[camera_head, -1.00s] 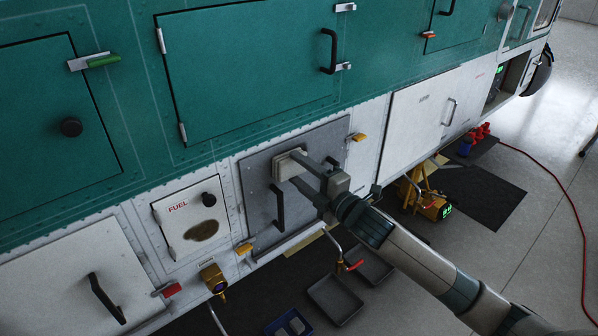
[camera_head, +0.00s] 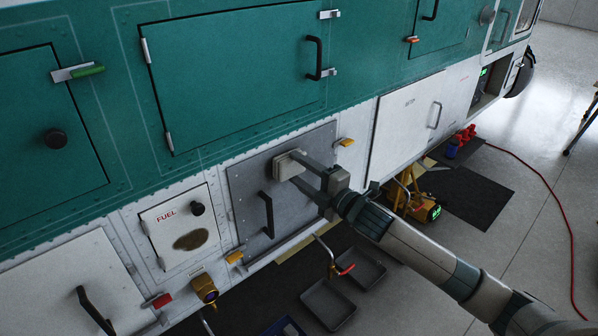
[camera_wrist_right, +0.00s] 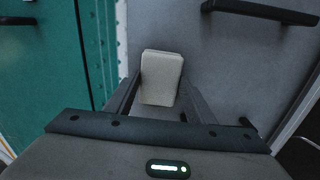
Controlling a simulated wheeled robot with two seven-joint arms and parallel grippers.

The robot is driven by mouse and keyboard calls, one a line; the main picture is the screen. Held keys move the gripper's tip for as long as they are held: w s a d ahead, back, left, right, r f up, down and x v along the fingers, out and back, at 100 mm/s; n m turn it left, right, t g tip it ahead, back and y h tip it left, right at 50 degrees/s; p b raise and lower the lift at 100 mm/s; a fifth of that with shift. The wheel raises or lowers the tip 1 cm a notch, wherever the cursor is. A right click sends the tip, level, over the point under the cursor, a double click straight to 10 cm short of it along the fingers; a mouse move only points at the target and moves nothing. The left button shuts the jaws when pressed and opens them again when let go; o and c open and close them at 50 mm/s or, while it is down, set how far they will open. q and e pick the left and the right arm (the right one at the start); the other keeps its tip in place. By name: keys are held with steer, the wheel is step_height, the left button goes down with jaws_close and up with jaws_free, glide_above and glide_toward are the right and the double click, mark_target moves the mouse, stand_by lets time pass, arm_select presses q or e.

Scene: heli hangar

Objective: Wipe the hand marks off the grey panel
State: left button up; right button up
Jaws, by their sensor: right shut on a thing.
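The grey panel (camera_head: 298,207) is set in the white lower side of the teal helicopter, with a black handle (camera_head: 267,214) on it. My right gripper (camera_head: 298,168) is shut on a pale block-shaped wiping pad (camera_head: 285,165). The pad is at the upper part of the panel, above and right of the handle, and looks to be against its face; exact contact is hard to tell. In the right wrist view the pad (camera_wrist_right: 161,78) sits between both fingers. I make out no clear hand marks; the pad and arm cover part of the panel. My left gripper is out of view.
A white fuel door (camera_head: 170,215) with a brown stain is left of the panel. An orange latch (camera_head: 345,142) and another orange latch (camera_head: 235,257) flank the panel. Grey trays (camera_head: 328,303), a red-handled pipe (camera_head: 345,269) and a yellow device (camera_head: 425,208) are below.

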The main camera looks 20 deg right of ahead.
mark_target(282, 175)
steer(key=shift+d, duration=0.1)
steer(key=shift+w+d, duration=0.35)
steer(key=shift+d, duration=0.6)
steer(key=shift+w+d, duration=0.3)
steer(key=shift+d, duration=0.6)
steer(key=shift+a, duration=0.15)
steer(key=shift+s+a+p, duration=0.35)
steer(key=shift+a+p, duration=0.05)
steer(key=shift+a, duration=0.5)
steer(key=shift+s+a+p, duration=0.3)
steer(key=shift+a+p, duration=0.05)
steer(key=shift+a, duration=0.55)
steer(key=shift+a, duration=0.1)
steer(key=shift+s+a+p, duration=0.35)
steer(key=shift+a, duration=0.55)
steer(key=shift+s+a+p, duration=0.3)
steer(key=shift+s+a, duration=0.05)
steer(key=shift+a, duration=0.7)
